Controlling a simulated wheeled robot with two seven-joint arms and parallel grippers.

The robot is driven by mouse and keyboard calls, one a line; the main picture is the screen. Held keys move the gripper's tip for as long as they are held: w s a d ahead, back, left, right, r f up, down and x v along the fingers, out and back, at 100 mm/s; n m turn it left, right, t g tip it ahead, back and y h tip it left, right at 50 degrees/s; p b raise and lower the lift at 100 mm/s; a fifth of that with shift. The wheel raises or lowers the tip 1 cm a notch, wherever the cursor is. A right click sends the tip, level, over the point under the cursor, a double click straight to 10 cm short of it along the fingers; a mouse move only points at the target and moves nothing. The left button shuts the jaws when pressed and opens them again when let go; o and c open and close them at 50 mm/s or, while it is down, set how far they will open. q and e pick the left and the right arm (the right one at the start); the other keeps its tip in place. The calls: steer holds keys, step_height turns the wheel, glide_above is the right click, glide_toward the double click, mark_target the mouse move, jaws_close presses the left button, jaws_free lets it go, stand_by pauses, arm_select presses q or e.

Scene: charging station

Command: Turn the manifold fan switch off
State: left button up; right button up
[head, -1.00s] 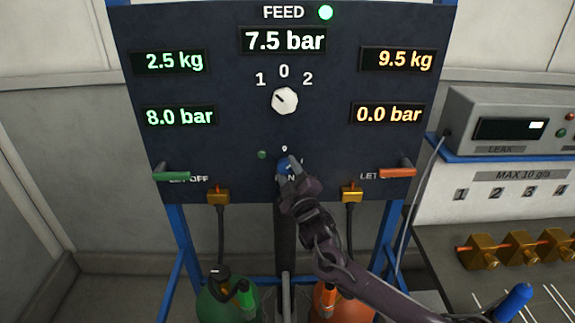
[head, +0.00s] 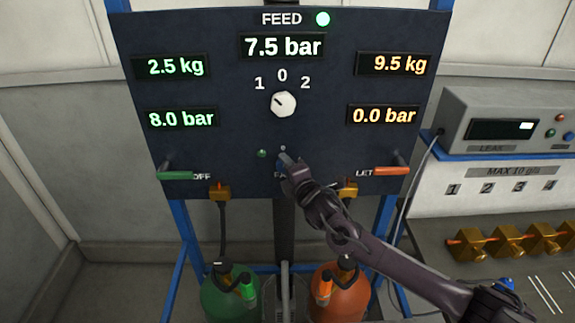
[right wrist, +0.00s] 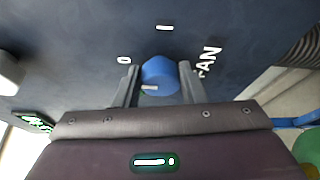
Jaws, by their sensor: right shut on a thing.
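The blue fan switch knob (right wrist: 160,74) sits on the dark panel (head: 225,90), low in the middle. In the right wrist view it lies between the two fingers of my right gripper (right wrist: 158,84), which is shut on it. A white mark shows on the knob's near side; "0", a bar mark and "FAN" are printed around it. In the head view my right gripper (head: 288,165) mostly hides the knob (head: 282,160). A small green lamp (head: 262,153) is beside it on the left. My left gripper is out of view.
A white selector dial (head: 284,104) is above the knob. A green handle (head: 175,175) and an orange handle (head: 391,171) stick out at the panel's lower sides. Green (head: 228,298) and orange (head: 340,290) cylinders stand below. Brass valves (head: 510,241) line the right bench.

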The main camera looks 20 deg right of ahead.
steer(key=shift+n, duration=0.5)
steer(key=o, duration=1)
steer(key=shift+a, duration=0.1)
steer(key=s+b, duration=0.2)
steer(key=s, duration=0.5)
steer(key=shift+s+d+r+b, duration=0.3)
steer(key=shift+s+d+r, duration=0.1)
